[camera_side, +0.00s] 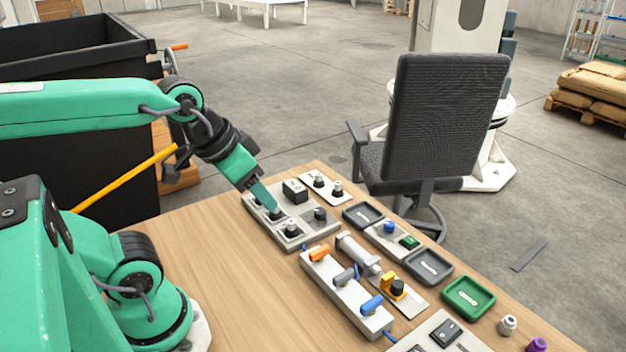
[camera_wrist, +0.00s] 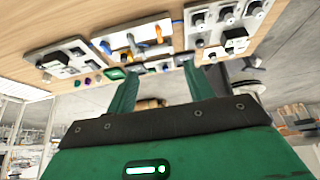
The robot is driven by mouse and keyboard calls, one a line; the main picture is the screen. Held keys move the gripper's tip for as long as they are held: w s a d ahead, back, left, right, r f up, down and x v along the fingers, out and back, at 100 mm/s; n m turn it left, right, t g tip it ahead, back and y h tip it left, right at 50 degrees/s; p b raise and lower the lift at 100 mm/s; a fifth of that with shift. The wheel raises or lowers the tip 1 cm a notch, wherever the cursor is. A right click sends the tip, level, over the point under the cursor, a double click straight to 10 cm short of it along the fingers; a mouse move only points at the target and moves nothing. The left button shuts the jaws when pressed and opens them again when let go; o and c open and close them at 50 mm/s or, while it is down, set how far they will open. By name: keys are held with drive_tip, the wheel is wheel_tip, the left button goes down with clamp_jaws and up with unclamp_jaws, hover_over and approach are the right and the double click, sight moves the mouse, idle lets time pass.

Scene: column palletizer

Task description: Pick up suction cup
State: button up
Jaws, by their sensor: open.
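A small purple ribbed piece (camera_side: 537,345) that looks like a suction cup stands at the bottom right of the table in the side view. A similar pale grey piece (camera_side: 507,325) stands beside it; I cannot tell for sure which is the suction cup. The purple piece also shows small in the wrist view (camera_wrist: 88,82). My gripper (camera_side: 271,206) is over the grey knob panel at the far end of the table, well away from both pieces. In the wrist view its two green fingers (camera_wrist: 161,68) are spread apart with nothing held between them.
The knob panel (camera_side: 262,220) lies under my gripper. A lever panel (camera_side: 345,298), a green tray (camera_side: 468,297) and dark trays (camera_side: 428,266) line the table. An office chair (camera_side: 445,120) stands beyond. The near left wooden tabletop (camera_side: 240,300) is clear.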

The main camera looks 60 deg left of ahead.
idle(0.3)
drive_tip(key=g, duration=0.6)
hover_over(275, 211)
drive_tip(key=f, duration=0.9)
drive_tip(key=w+a+f, duration=0.1)
drive_tip(key=f, duration=0.3)
drive_tip(key=shift+f, duration=0.3)
drive_tip(key=shift+a+f, duration=0.1)
drive_tip(key=shift+f, duration=1.35)
drive_tip(key=shift+s+f, duration=0.2)
drive_tip(key=shift+f, duration=2.4)
